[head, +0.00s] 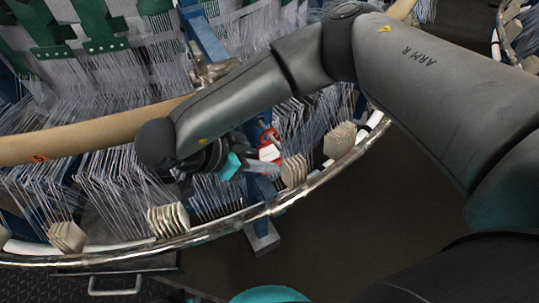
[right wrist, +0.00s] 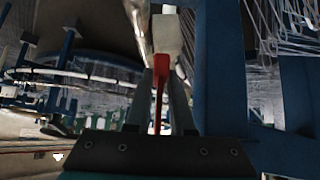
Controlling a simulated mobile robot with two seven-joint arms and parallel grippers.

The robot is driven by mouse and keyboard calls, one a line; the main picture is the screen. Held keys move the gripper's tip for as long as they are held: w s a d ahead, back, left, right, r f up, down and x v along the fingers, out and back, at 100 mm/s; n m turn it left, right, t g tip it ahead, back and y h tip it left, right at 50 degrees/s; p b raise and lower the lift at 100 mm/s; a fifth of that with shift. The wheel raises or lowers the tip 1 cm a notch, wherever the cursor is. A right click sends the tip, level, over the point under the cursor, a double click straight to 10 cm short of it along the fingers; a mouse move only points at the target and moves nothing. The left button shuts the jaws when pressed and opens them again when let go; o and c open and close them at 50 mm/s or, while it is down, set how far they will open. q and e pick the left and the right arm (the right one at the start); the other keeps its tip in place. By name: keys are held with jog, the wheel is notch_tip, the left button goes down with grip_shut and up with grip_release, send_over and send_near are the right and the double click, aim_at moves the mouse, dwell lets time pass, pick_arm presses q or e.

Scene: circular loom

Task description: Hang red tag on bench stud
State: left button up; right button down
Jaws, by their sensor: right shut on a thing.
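The red tag (head: 269,153), red with a white face, is at the fingertips of my right gripper (head: 262,164) in the head view, just inside the loom's metal ring. In the right wrist view the red tag (right wrist: 160,82) is a thin upright strip between the two fingers of my right gripper (right wrist: 163,90), which is shut on it. A pale block shows at the strip's far end; I cannot tell whether it belongs to the tag. I cannot make out the bench stud in either view. My left gripper is not in view.
The loom's metal ring (head: 215,232) curves below my right gripper, with beige blocks (head: 168,220) and many thin wires along it. A tan hoop (head: 75,140) runs behind. A blue post (right wrist: 222,70) stands close right of the fingers. Dark floor (head: 330,225) lies outside the ring.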

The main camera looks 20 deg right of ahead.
jog(key=shift+s, duration=0.15)
jog(key=s+d+r+p, duration=0.1)
jog(key=s+p, duration=0.2)
jog(key=s, duration=0.3)
dwell(0.6)
jog(key=shift+w+d, duration=0.1)
